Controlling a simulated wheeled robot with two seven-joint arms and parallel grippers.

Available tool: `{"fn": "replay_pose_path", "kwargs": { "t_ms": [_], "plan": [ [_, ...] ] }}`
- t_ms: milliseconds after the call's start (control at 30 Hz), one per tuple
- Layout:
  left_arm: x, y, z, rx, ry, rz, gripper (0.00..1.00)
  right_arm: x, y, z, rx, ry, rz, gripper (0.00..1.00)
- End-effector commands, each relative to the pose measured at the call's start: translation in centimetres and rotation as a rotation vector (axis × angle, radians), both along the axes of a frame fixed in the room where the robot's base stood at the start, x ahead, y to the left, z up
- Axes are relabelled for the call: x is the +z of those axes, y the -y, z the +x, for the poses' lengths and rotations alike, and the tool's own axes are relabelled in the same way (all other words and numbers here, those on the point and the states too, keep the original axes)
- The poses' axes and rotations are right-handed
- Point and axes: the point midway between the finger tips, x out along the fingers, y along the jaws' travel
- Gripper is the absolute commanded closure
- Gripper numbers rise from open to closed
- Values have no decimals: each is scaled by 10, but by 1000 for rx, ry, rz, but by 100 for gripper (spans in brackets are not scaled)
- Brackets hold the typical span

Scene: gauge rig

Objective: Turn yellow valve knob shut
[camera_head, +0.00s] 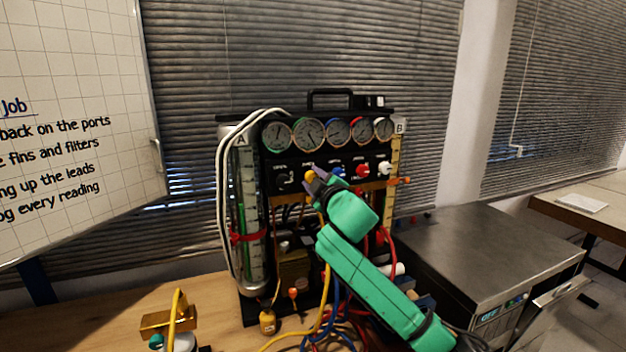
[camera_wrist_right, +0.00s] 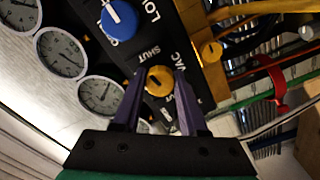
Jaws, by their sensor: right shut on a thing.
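The gauge rig (camera_head: 322,150) stands on the wooden bench with a row of knobs under its dials. The yellow valve knob (camera_head: 310,176) is on its black panel, between a dark knob on the left and a blue one on the right. My right gripper (camera_head: 317,179) reaches it from the lower right. In the right wrist view the yellow knob (camera_wrist_right: 159,80) sits between the two purple fingers, which are shut on it, near the labels SHUT and VAC. The fingers hide its sides; I cannot tell its exact angle. My left gripper is not in view.
The blue knob (camera_wrist_right: 119,20), red knob (camera_head: 362,171) and white knob (camera_head: 385,168) are close to the right. Coloured hoses (camera_head: 326,310) hang below the panel. A metal-topped unit (camera_head: 480,255) stands at right, a whiteboard (camera_head: 70,120) at left.

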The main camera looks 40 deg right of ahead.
Motion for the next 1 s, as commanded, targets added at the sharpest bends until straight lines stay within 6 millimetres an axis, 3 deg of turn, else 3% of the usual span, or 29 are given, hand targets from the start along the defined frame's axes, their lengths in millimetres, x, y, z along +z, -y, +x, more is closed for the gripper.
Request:
{"fn": "replay_pose_path", "kwargs": {
  "t_ms": [400, 900, 933, 1000],
  "plan": [
    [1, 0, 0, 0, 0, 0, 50, -1, 0, 0, 0, 58, 173, 100],
    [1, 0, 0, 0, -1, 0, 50, -1, 0, 0, 0, 64, 191, 100],
    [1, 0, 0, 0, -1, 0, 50, -1, 0, 0, 0, 64, 191, 50],
    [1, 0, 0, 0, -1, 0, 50, -1, 0, 0, 0, 64, 190, 28]
  ]
}}
